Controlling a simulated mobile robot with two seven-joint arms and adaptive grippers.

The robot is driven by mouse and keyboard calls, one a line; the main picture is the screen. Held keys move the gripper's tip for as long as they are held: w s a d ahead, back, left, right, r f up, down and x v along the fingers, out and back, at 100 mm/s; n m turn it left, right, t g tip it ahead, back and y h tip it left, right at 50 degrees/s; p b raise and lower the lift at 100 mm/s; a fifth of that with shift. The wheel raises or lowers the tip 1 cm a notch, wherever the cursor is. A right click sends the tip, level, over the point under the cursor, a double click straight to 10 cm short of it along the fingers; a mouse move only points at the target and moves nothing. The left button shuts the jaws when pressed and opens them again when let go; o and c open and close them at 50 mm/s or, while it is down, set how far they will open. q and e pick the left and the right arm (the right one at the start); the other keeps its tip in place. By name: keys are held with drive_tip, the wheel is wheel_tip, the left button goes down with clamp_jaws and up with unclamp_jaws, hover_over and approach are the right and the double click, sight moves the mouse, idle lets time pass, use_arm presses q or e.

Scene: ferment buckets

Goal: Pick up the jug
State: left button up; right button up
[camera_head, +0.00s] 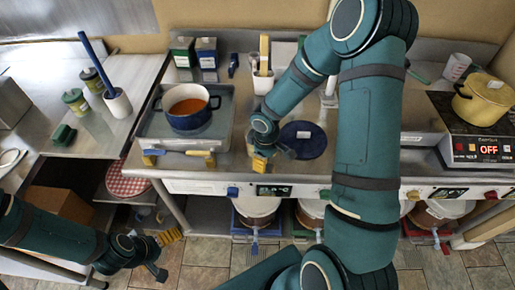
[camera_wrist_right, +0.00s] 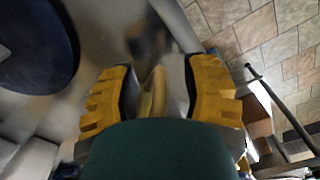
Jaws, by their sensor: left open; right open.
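A clear, pale jug (camera_head: 456,67) stands at the back right of the counter, beside the yellow pot; it does not show in the right wrist view. My right gripper (camera_head: 264,158) is low over the counter's front edge, left of the dark blue round lid and far from the jug. In the right wrist view my right gripper (camera_wrist_right: 160,92) has its yellow fingers apart, with a blurred beige strip (camera_wrist_right: 155,95) showing between them; I cannot tell whether it touches. My left gripper (camera_head: 165,252) is open and empty over the floor at the lower left.
A blue pot (camera_head: 189,107) with orange contents sits in a grey tray (camera_head: 157,125). The dark blue lid (camera_head: 304,140) lies on the counter. The yellow pot (camera_head: 484,99) stands on a hot plate (camera_head: 480,150) reading OFF. Several buckets are below the counter.

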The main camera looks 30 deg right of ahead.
clamp_jaws()
